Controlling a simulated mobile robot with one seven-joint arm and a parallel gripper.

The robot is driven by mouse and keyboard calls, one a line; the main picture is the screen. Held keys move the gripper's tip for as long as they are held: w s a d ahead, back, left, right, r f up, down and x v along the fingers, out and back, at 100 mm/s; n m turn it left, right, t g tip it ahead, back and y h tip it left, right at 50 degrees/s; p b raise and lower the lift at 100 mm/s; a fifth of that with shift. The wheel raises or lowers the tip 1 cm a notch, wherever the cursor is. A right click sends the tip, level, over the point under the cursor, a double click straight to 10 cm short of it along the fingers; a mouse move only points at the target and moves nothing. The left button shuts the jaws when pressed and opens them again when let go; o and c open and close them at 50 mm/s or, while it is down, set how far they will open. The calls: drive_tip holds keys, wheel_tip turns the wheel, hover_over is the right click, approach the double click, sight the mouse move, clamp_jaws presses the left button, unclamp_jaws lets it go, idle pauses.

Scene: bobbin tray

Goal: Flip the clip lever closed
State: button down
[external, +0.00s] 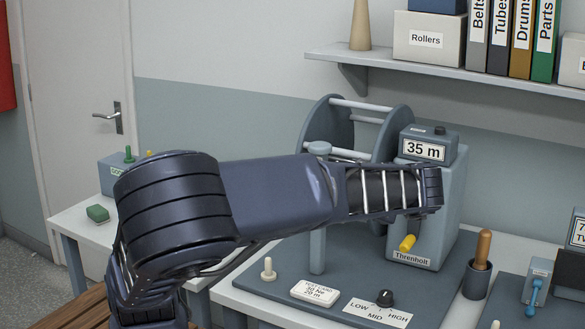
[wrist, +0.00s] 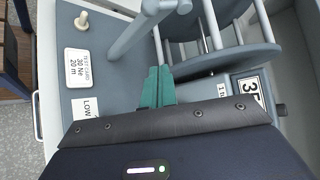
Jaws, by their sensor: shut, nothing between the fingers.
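My gripper (wrist: 157,88) shows in the wrist view as two teal fingers side by side, shut with nothing between them. Its tips are beside the grey reel frame and its post (wrist: 133,35). In the external view my arm crosses in front of the Threnholt machine (external: 449,205) and the fingers are hidden. A small blue lever (external: 532,295) stands on a separate unit at the right. I cannot tell for certain which part is the clip lever.
A loaded shelf (external: 440,72) runs above.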

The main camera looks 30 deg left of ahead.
drive_tip(key=x, duration=1)
drive_tip(key=shift+s+a+r, duration=0.45)
drive_tip(key=shift+s+r, duration=0.15)
drive_tip(key=shift+s, duration=0.1)
drive_tip(key=shift+s+a+r, duration=0.5)
drive_tip(key=shift+s+r, duration=0.05)
drive_tip(key=shift+s, duration=0.15)
